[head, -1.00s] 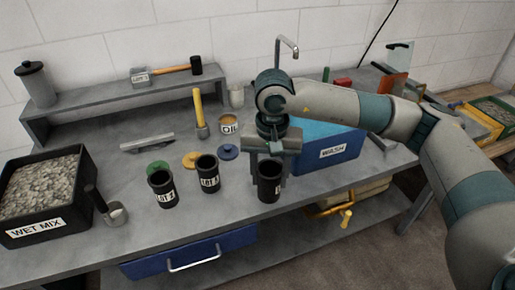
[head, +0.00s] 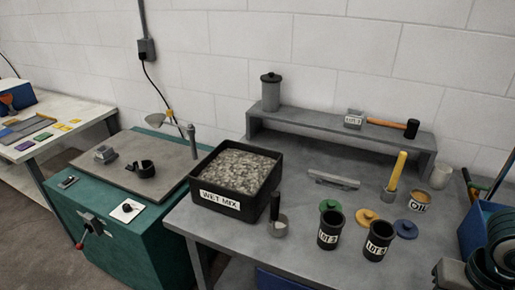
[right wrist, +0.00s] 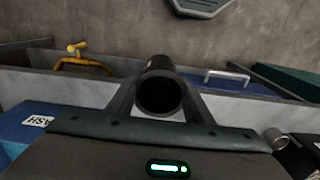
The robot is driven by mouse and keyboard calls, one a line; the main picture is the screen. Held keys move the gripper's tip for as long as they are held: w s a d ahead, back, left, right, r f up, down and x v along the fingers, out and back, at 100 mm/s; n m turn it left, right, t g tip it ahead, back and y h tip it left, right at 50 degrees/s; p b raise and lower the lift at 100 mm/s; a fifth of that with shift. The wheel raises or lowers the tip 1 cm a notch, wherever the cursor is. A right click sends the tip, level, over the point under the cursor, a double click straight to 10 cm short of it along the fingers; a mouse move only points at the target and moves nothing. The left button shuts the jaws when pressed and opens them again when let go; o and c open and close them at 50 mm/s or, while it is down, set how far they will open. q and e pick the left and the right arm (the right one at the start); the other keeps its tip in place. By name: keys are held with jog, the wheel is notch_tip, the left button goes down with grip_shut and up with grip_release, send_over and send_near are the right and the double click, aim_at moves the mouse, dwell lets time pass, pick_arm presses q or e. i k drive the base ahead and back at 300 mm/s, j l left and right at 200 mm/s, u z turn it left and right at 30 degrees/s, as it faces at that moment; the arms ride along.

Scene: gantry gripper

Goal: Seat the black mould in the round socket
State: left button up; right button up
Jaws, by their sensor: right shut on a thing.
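The black mould (right wrist: 160,92) is an open dark cylinder. My right gripper (right wrist: 159,110) is shut on it, with one finger on each side and its mouth toward the wrist camera. In the head view only part of my right arm shows at the lower right edge; the held mould is out of that view. A black ring-shaped collar (head: 141,170), seemingly the round socket, sits on the grey top of a teal machine (head: 140,235) at the left. It looks empty. My left gripper is in neither view.
Two labelled black moulds (head: 328,230) (head: 377,242) stand on the grey bench (head: 300,265). Beside them lie green, yellow and blue lids. A WET MIX tub (head: 236,182) and a scoop (head: 277,222) stand between them and the machine. A lamp-like fitting (head: 170,118) rises behind the collar.

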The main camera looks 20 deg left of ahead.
aim_at(146, 172)
jog(key=u, duration=1.7)
